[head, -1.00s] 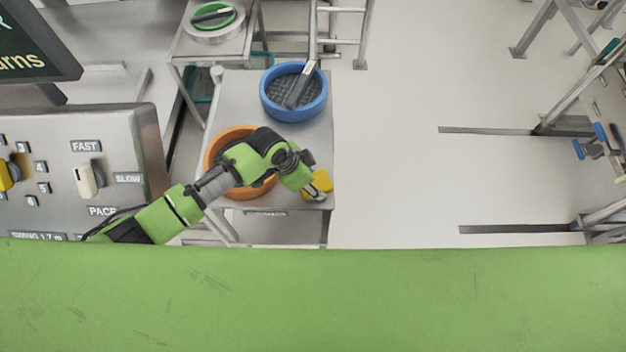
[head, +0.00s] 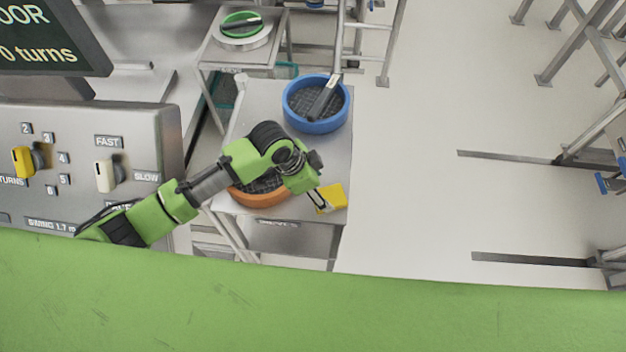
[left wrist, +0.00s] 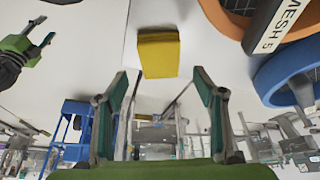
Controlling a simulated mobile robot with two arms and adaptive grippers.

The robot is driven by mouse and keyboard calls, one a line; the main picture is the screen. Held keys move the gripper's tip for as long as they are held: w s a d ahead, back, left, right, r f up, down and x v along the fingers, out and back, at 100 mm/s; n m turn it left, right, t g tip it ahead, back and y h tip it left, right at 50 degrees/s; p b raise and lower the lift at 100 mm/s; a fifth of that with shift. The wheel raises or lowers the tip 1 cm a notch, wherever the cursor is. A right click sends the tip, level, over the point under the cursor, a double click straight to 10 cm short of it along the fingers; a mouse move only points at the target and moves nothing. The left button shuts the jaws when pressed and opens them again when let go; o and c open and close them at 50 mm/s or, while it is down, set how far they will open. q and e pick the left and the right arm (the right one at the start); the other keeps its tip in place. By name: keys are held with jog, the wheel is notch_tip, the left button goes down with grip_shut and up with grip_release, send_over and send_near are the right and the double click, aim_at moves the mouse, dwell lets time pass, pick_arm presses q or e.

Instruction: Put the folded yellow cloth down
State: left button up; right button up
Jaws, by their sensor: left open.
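The folded yellow cloth (head: 331,198) lies at the front right corner of the grey metal table (head: 229,124) in the head view. In the left wrist view the cloth (left wrist: 158,56) rests flat on a pale surface, just beyond my fingertips. My left gripper (head: 314,190) is beside the cloth at its left in the head view. In the left wrist view my left gripper (left wrist: 160,82) has its two fingers wide apart, with nothing between them. My right gripper (left wrist: 44,32) shows at the upper left there, its fingers apart and empty.
An orange-rimmed sieve (head: 262,198) sits partly under my left arm. A blue-rimmed sieve (head: 342,119) with a dark-handled tool stands behind it. A control panel (head: 90,150) is at the left.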

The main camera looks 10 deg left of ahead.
pick_arm(q)
jog(key=v, duration=0.6)
jog(key=shift+f, duration=0.1)
dwell(0.3)
jog(key=s+n+t, duration=0.1)
jog(key=s+n, duration=0.3)
jog(key=s, duration=0.3)
jog(key=s+a+f+n+y, duration=0.1)
jog(key=s+a+n+y, duration=0.1)
jog(key=s+a+n, duration=0.35)
jog(key=s+a+n+y, duration=0.2)
jog(key=s+a, duration=0.4)
jog(key=a, duration=0.4)
jog(key=s+f+b+x, duration=0.1)
jog(key=s+b+x, duration=0.15)
jog(key=x, duration=1.15)
jog(key=s+f+b+x, duration=0.1)
jog(key=s+x, duration=0.3)
jog(key=x, duration=1)
jog(key=s+a+f+g+b, duration=0.1)
jog(key=s+a+f+b, duration=0.1)
jog(key=s+f, duration=1.7)
jog(key=shift+a+f+g+b, duration=0.25)
jog(key=shift+a+g+b, duration=0.15)
jog(key=shift+a, duration=0.45)
